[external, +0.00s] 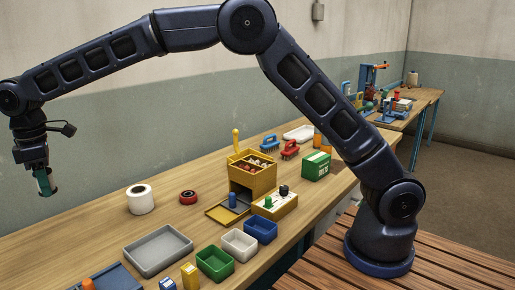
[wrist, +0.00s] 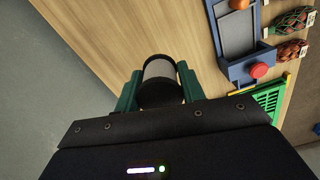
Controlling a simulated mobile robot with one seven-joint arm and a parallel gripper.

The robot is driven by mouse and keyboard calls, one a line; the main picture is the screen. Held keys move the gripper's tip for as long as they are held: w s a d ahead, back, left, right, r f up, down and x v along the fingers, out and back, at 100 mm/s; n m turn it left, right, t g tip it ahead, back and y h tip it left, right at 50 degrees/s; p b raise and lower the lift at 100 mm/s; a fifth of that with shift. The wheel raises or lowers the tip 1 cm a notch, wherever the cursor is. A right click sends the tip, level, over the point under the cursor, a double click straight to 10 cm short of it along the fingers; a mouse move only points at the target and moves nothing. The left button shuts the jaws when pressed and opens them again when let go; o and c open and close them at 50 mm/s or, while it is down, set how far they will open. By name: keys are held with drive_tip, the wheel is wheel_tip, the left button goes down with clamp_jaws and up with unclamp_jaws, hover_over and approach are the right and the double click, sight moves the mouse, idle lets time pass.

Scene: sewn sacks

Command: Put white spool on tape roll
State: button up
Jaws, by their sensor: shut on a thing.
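My gripper (external: 46,190) has green fingers and hangs above the table's far left end in the external view. In the wrist view my gripper (wrist: 160,85) is shut on a pale cylinder with a dark near end, which looks like the white spool (wrist: 159,68). The external view hardly shows the spool behind the fingers. A wide white roll with a dark hole (external: 141,203) stands on the table to the right of my gripper, apart from it.
A grey tray (external: 158,267), a green bin (external: 215,264), a white bin (external: 240,244) and a blue bin (external: 261,230) line the table's near side. A yellow box (external: 254,180) stands beyond. The wood around both rolls is clear.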

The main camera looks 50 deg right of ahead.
drive_tip(key=w+d+r+m, duration=0.1)
drive_tip(key=w+d+r, duration=0.1)
drive_tip(key=d, duration=0.4)
drive_tip(key=w+d+r, duration=0.2)
drive_tip(key=w+d, duration=0.1)
drive_tip(key=d, duration=0.3)
wheel_tip(320, 180, up, 3)
hover_over(138, 189)
drive_tip(key=shift+m, duration=0.4)
wheel_tip(138, 189, down, 20)
drive_tip(key=shift+s+r, duration=0.1)
drive_tip(key=o, duration=1)
drive_tip(key=shift+c, duration=0.2)
wheel_tip(138, 189, up, 12)
